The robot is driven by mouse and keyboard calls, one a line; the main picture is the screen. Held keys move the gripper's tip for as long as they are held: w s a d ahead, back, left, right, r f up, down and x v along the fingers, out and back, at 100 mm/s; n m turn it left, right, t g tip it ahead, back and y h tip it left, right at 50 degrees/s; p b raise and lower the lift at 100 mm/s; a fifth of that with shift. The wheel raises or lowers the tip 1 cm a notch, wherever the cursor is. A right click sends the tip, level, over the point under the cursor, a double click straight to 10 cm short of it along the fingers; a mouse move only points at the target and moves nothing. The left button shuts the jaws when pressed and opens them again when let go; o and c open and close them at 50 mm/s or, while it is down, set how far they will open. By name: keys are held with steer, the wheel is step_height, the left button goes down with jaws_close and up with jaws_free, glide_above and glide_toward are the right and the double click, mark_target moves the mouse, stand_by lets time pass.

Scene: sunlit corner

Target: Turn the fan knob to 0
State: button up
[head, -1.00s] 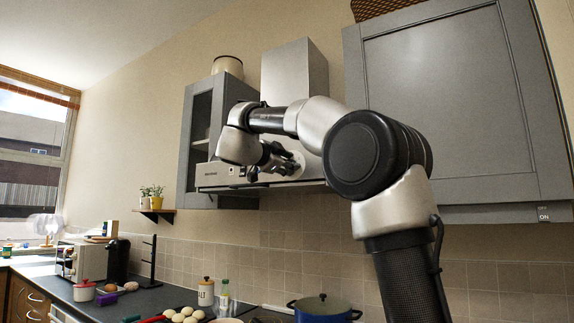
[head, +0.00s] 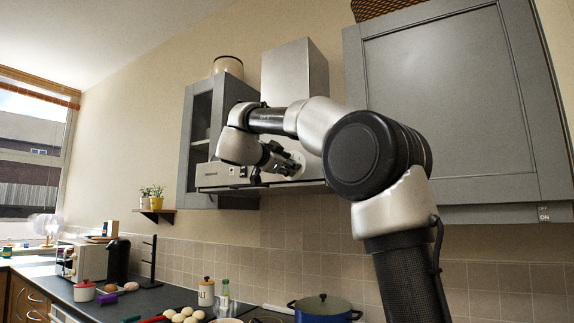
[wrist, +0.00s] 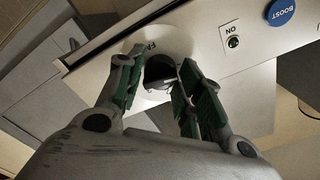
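The fan knob (wrist: 160,70) is a dark round knob on a pale dial on the range hood's front panel (wrist: 215,50). In the wrist view my gripper (wrist: 160,72) has one green-padded finger on each side of it, close against its sides. The dial's marks are mostly hidden by the fingers, so I cannot read the setting. In the head view my gripper (head: 272,162) is at the front of the hood (head: 222,176) and hides the knob.
A blue BOOST button (wrist: 280,12) and a small ON indicator (wrist: 233,42) sit right of the knob. Grey cabinets flank the hood, one at left (head: 228,97) and a large one at right (head: 450,95). A blue pot (head: 322,308) stands below.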

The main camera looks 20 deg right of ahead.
steer(key=shift+o, duration=1)
steer(key=shift+s+a, duration=0.1)
steer(key=v, duration=1.1)
steer(key=shift+s+a, duration=0.2)
steer(key=shift+a, duration=0.1)
